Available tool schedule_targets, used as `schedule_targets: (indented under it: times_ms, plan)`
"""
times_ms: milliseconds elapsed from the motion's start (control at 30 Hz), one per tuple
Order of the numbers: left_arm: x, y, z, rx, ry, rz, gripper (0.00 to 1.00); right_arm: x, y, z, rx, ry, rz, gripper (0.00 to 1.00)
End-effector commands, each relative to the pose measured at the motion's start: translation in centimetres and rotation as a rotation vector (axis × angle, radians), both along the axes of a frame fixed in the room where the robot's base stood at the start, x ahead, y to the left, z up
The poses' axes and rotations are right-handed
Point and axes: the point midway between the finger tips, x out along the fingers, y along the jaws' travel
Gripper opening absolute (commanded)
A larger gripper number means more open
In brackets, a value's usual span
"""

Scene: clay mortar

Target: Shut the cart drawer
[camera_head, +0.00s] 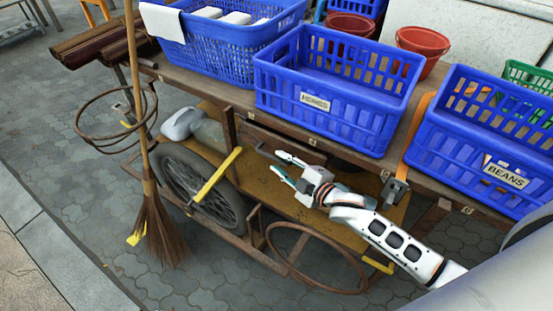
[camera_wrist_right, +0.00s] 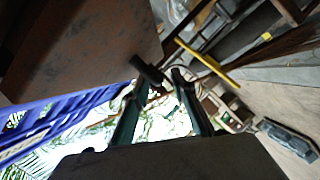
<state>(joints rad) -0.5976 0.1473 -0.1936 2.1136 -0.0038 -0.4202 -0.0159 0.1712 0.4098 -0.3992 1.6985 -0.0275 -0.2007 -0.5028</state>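The wooden cart (camera_head: 215,85) stands across the head view. A brown wooden panel (camera_head: 264,141) under its top, below the blue crates, looks like the drawer front; how far it stands out I cannot tell. My right gripper (camera_head: 282,166) reaches in from the right, just below and in front of this panel, with its fingers apart and nothing seen between them. In the right wrist view, the two fingers (camera_wrist_right: 160,84) are spread near a short dark bar beside a large brown board (camera_wrist_right: 80,45). Contact is unclear. My left gripper is out of view.
Blue crates, including one labelled HEINIES or similar (camera_head: 315,102) and one labelled BEANS (camera_head: 505,176), stand on the cart top. A yellow bar (camera_head: 218,174), a wheel (camera_head: 200,190) and a broom (camera_head: 160,230) are left of my arm. Red buckets (camera_head: 422,42) stand behind.

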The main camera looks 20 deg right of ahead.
Motion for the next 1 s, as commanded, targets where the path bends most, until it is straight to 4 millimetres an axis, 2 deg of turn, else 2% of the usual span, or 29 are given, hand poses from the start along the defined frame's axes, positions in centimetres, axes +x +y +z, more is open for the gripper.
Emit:
schedule_targets:
  times_ms: [200, 533, 567, 633, 667, 867, 1000]
  plan:
    - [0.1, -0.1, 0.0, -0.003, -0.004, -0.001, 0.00, 1.9, 0.7, -0.5, 0.001, 0.000, 0.000, 0.26]
    - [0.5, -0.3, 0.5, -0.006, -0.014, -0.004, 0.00, 2.3, 0.8, -0.4, 0.000, -0.001, -0.001, 0.26]
    - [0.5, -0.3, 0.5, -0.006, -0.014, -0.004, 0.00, 2.3, 0.8, -0.4, 0.000, -0.001, -0.001, 0.21]
    - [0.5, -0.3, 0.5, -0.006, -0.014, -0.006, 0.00, 2.3, 0.8, -0.4, 0.000, -0.001, -0.001, 0.03]
    - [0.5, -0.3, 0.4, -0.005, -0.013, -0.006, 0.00, 2.3, 0.8, -0.4, 0.000, -0.001, -0.001, 0.00]
    - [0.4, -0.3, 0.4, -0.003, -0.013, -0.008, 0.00, 2.4, 0.6, -0.4, -0.001, -0.001, 0.000, 0.00]
    - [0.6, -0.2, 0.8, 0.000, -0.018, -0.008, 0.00, 3.3, -0.5, -0.2, -0.004, -0.004, 0.000, 0.00]
